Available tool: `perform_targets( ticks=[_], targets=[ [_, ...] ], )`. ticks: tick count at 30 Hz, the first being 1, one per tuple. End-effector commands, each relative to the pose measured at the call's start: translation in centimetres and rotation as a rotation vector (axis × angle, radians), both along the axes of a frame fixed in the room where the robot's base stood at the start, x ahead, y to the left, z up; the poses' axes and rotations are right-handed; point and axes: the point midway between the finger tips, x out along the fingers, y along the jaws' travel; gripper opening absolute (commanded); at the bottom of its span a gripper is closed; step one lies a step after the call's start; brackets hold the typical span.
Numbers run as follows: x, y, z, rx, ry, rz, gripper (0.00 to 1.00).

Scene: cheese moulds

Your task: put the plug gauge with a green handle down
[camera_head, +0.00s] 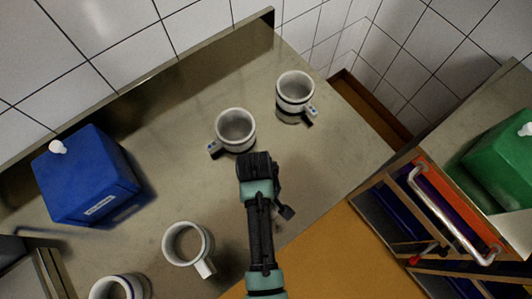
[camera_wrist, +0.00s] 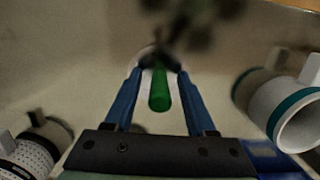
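The plug gauge shows in the wrist view as a green handle (camera_wrist: 159,92) between the tips of my gripper (camera_wrist: 159,64). The two blue fingers close in on it from both sides, and its far end is hidden or blurred. In the head view my gripper (camera_head: 254,160) is over the steel worktop (camera_head: 335,165), just in front of a white mould (camera_head: 235,128). The gauge cannot be made out there. How far it is above the worktop is unclear.
Another mould (camera_head: 294,96) stands back right, and a third (camera_head: 187,244) front left, with one more at the bottom edge. A blue box (camera_head: 86,178) is at left. A green box (camera_head: 503,160) is at far right. Worktop right of my gripper is clear.

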Motion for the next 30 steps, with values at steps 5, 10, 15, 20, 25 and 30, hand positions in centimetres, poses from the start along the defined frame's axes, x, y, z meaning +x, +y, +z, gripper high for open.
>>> perform_targets(
  ticks=[5, 10, 15, 20, 25, 30],
  targets=[
    [0.0, 0.0, 0.2, 0.0, 0.0, 0.0, 0.56],
    [0.3, 0.2, 1.9, 0.001, -0.004, 0.0, 0.56],
    [0.9, 0.5, 5.5, 0.001, -0.007, -0.001, 0.56],
    [1.2, 0.8, 9.0, 0.002, -0.006, 0.0, 0.56],
    [1.4, 1.0, 11.6, 0.001, -0.001, 0.0, 0.56],
    [2.2, 1.2, 12.7, 0.004, -0.03, -0.007, 0.56]
  ],
)
